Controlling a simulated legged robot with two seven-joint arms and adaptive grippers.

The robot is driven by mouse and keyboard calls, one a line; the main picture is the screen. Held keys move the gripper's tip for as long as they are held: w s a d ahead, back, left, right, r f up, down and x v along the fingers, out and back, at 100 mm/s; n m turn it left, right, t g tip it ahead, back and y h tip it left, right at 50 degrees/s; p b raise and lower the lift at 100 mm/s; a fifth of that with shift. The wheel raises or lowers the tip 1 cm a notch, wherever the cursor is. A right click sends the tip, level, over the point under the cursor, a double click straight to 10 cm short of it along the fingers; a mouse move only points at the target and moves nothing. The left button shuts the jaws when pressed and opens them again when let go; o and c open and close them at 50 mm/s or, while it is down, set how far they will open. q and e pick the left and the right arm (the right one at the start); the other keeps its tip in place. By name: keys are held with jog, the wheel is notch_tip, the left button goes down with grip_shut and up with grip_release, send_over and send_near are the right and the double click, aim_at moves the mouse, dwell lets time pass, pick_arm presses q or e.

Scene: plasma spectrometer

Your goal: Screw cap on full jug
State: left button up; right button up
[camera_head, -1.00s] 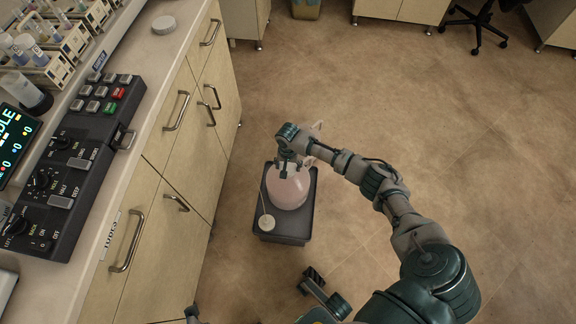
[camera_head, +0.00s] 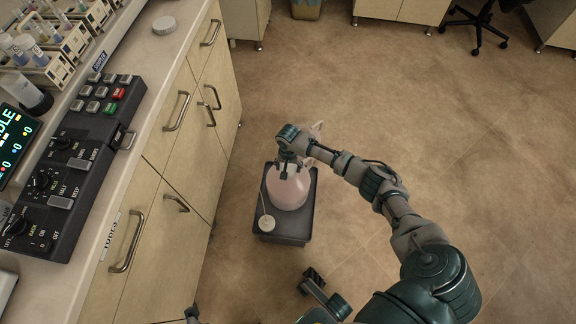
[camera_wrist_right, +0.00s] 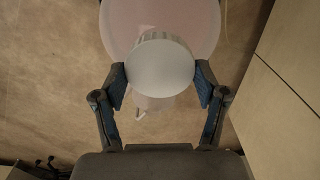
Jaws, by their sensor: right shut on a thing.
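The pale pink jug (camera_head: 288,192) stands upright on a dark grey tray (camera_head: 295,230) on the floor. My right gripper (camera_head: 290,168) is over the jug's top and hides its mouth. In the right wrist view, my gripper (camera_wrist_right: 160,84) is shut on a round white cap (camera_wrist_right: 160,65), with one finger on each side. The cap is in front of the pink jug body (camera_wrist_right: 205,18). I cannot tell whether the cap is threaded onto the neck.
A small white disc (camera_head: 267,223) with a thin line lies at the tray's near left corner. The cabinet (camera_head: 185,150) with handles stands close left of the tray, under a counter with a control panel (camera_head: 75,165).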

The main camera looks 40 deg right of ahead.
jog(key=shift+f, duration=0.85)
dwell(0.5)
